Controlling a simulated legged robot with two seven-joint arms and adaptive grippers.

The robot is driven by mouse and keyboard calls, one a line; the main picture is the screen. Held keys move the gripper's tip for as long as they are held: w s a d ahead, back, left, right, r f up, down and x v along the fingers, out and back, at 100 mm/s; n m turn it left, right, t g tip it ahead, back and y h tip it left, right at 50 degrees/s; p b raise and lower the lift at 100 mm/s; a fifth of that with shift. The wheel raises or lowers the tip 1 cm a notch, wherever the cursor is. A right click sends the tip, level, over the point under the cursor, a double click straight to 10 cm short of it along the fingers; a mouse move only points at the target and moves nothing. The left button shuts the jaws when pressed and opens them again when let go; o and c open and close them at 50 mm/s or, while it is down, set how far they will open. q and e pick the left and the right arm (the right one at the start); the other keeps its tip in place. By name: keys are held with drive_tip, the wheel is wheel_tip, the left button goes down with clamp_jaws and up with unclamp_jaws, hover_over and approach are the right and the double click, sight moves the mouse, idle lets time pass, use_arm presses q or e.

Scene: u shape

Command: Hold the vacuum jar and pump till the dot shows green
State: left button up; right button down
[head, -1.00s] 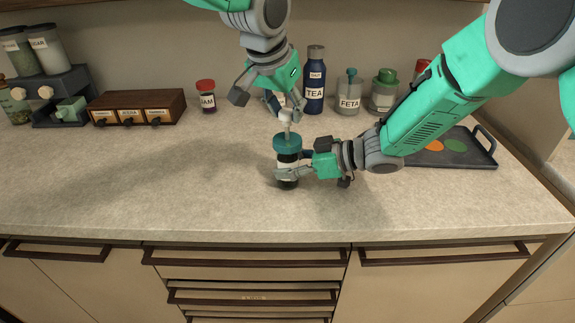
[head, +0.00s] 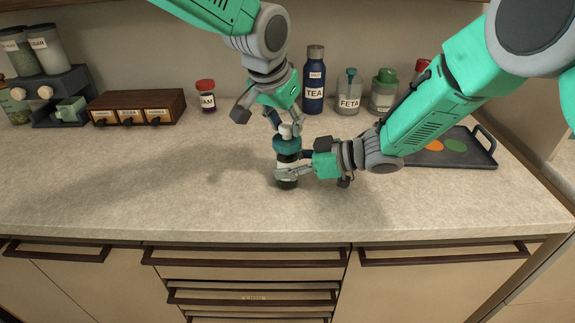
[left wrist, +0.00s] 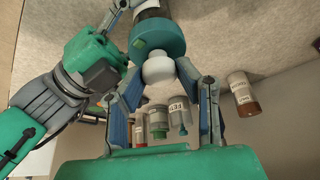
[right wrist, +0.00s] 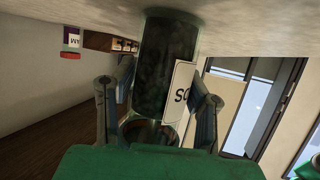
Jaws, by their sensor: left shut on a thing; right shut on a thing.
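The vacuum jar (head: 287,183) stands upright on the counter, with dark contents and a teal lid (head: 287,146). In the right wrist view the jar (right wrist: 165,65) shows a white label (right wrist: 183,92), partly hidden. My right gripper (head: 287,172) is shut around the jar's body from the right. My left gripper (head: 288,131) is above the lid, shut on the white pump knob (left wrist: 158,69), which sits low against the teal lid (left wrist: 156,42) in the left wrist view.
A tea bottle (head: 314,85), a feta jar (head: 348,97) and a jam jar (head: 206,97) stand along the wall. A dark tray (head: 480,154) with coloured discs lies right, behind my right arm. A drawer box (head: 170,100) stands left. The front left counter is clear.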

use_arm(q)
drive_tip(key=o, duration=1.2)
drive_tip(key=shift+r, duration=3.55)
